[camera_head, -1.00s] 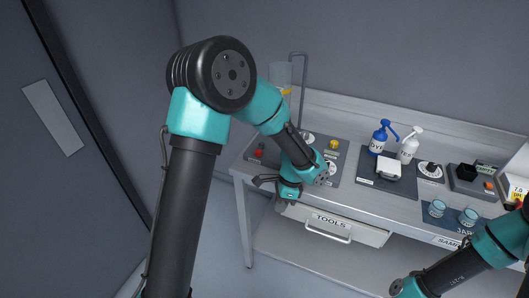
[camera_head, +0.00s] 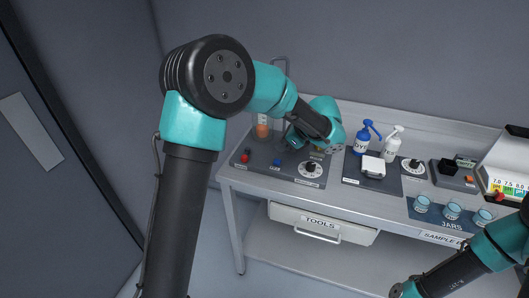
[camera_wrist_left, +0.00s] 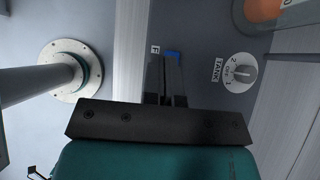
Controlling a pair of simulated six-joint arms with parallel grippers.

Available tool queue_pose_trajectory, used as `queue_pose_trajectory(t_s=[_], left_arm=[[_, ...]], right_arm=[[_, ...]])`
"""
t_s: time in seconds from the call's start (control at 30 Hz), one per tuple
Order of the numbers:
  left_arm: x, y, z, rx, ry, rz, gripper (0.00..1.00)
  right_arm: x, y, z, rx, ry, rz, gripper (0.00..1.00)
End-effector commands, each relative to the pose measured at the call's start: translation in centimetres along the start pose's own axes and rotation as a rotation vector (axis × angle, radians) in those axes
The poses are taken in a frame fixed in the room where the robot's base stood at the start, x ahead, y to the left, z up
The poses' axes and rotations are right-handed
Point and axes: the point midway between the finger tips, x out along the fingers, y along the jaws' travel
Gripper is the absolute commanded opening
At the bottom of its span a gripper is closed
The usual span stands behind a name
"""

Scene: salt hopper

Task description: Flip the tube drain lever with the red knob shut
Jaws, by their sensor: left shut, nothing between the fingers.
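A red knob (camera_head: 245,156) sits at the left end of the dark panel on the bench, left of a blue knob (camera_head: 277,162). Behind it stands a clear tube (camera_head: 262,130) with orange inside. My left gripper (camera_head: 292,140) is over the panel's back part, right of the tube and apart from the red knob, partly hidden by my arm. In the left wrist view its fingers (camera_wrist_left: 166,72) are shut and empty, with a blue piece (camera_wrist_left: 172,55) just beyond the tips. The red knob is not visible there.
A white dial (camera_head: 310,168) is on the panel's right part; a TANK dial (camera_wrist_left: 238,73) shows in the wrist view. A blue spray bottle (camera_head: 363,138), a white bottle (camera_head: 393,145) and several jars (camera_head: 452,210) stand to the right. The TOOLS drawer (camera_head: 320,223) is below.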

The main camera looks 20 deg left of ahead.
Motion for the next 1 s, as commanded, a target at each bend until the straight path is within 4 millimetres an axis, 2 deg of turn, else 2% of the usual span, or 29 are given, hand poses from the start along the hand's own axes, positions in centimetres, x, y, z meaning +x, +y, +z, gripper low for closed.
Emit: queue_pose_trajectory(t_s=[0.17,0.67,0.83,1.0], left_arm=[[1.7,0.1,0.0,0.001,0.0,0.003,0.0],[9.9,0.1,0.0,0.001,0.001,0.004,0.0],[11.8,0.1,1.6,-0.001,0.002,0.003,0.0],[12.7,0.1,2.4,0.0,0.001,0.002,0.0]], right_arm=[[0.0,0.0,0.0,0.0,0.0,0.0,0.0],[0.0,0.0,0.0,0.0,0.0,0.0,0.0],[0.0,0.0,0.0,0.0,0.0,0.0,0.0],[0.0,0.0,0.0,0.0,0.0,0.0,0.0]])
